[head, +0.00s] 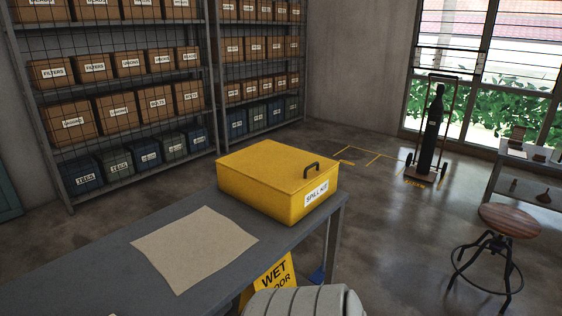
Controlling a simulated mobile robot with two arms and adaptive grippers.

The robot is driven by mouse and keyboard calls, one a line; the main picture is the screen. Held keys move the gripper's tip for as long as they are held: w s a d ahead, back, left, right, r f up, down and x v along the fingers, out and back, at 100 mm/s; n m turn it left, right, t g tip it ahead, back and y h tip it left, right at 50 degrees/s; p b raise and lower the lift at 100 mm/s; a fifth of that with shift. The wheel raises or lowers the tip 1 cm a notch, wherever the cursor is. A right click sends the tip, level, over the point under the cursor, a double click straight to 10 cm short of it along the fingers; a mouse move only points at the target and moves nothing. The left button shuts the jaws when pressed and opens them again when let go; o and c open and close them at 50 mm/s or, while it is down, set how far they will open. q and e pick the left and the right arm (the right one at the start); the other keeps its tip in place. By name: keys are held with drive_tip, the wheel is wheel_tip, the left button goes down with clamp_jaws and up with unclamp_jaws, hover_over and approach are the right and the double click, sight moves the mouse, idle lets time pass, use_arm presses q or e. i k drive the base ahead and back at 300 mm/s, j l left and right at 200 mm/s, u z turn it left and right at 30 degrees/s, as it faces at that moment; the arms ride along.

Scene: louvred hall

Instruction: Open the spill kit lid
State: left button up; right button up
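The yellow spill kit (250,190) is a box on the far end of a grey table. Its lid (268,163) is shut, with a dark handle (311,169) standing on top near the right edge. A white "SPILL KIT" label (316,194) is on its right-hand side. Neither gripper shows in the head view. A pale ribbed part at the bottom edge, which may be mine, is well apart from the box.
A beige sheet (194,246) lies on the grey table (108,262) left of the box. A yellow wet floor sign (270,283) stands below the table's edge. A stool (509,221) and a gas cylinder trolley (432,135) stand right. Shelves (107,156) line the back left.

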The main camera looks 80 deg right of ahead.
sight(283, 167)
drive_tip(key=z, duration=2.55)
